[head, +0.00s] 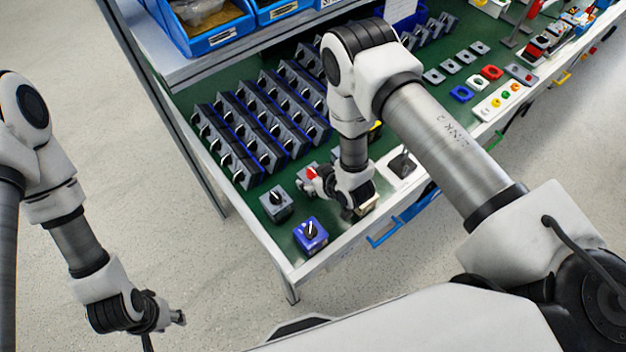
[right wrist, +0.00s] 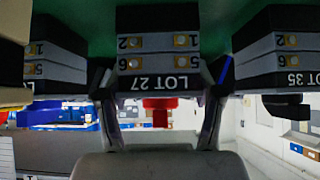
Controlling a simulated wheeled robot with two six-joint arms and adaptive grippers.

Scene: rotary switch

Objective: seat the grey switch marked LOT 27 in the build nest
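The grey switch marked LOT 27 (right wrist: 158,84) is at the middle of the right wrist view, with a red knob (right wrist: 160,106) facing my palm. A red knob (head: 311,173) also shows beside my right gripper in the head view. My right gripper (right wrist: 161,78) is open, one finger on each side of the LOT 27 switch; small gaps seem to separate them. My left gripper (head: 176,318) is over the floor, away from the table; its fingers are too small to read. I cannot make out the build nest for certain; my right arm hides part of the table.
A switch marked LOT 35 (right wrist: 287,82) stands close beside it. A grey switch (head: 276,204) and a blue switch (head: 311,236) stand near the table corner. Racks of switches (head: 240,130) fill the left. A white plate with a black lever (head: 402,166) lies right of the gripper.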

